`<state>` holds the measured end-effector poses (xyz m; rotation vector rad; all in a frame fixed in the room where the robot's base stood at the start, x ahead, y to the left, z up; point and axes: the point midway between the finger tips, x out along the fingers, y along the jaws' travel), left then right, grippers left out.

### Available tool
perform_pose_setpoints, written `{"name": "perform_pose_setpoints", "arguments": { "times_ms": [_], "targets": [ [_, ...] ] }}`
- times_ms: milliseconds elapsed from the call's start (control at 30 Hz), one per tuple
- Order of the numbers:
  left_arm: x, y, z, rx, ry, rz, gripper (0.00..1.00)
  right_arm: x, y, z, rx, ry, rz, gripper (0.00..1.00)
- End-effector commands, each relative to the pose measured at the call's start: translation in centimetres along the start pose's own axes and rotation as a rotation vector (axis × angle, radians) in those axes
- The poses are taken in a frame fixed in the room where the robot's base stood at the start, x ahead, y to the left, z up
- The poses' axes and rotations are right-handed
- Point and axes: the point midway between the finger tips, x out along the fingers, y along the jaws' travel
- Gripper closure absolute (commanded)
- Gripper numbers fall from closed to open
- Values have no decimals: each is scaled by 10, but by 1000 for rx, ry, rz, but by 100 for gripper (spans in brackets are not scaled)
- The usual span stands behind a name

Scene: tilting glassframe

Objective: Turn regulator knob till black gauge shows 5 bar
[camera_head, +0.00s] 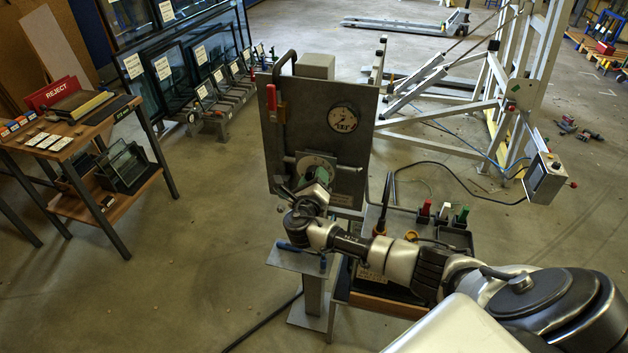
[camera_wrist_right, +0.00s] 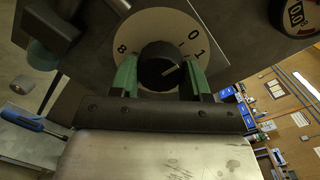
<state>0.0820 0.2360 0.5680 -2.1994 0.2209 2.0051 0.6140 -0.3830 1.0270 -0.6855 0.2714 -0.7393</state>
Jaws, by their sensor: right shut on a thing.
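The regulator knob (camera_wrist_right: 160,66) is black with a white pointer line, in front of a pale round scale plate (camera_wrist_right: 150,32) with 8, 0 and 1 legible. The line points up and right, towards the 1. My right gripper (camera_wrist_right: 161,78) has its green fingers on both sides of the knob, shut on it. In the head view this gripper (camera_head: 316,178) is at the panel's lower middle and hides the knob. My left gripper is out of view.
The grey upright panel (camera_head: 288,150) carries a red-handled lever (camera_head: 271,98) on its left. A small metal shelf (camera_head: 297,261) stands below. A dark crate (camera_head: 452,236) with coloured handles is to the right. Open floor lies left, towards a wooden table (camera_head: 72,150).

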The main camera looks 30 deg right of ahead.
Motion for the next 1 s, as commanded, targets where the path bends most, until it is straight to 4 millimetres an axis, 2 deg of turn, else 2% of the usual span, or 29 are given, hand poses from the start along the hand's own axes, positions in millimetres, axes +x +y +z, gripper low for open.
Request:
{"name": "perform_pose_setpoints", "arguments": {
  "times_ms": [467, 1000],
  "targets": [
    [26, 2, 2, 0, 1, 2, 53, -1, 5, -3, 387, -24, -23, 77],
    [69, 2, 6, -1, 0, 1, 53, -1, 9, -4, 900, -58, -57, 77]
  ]
}}
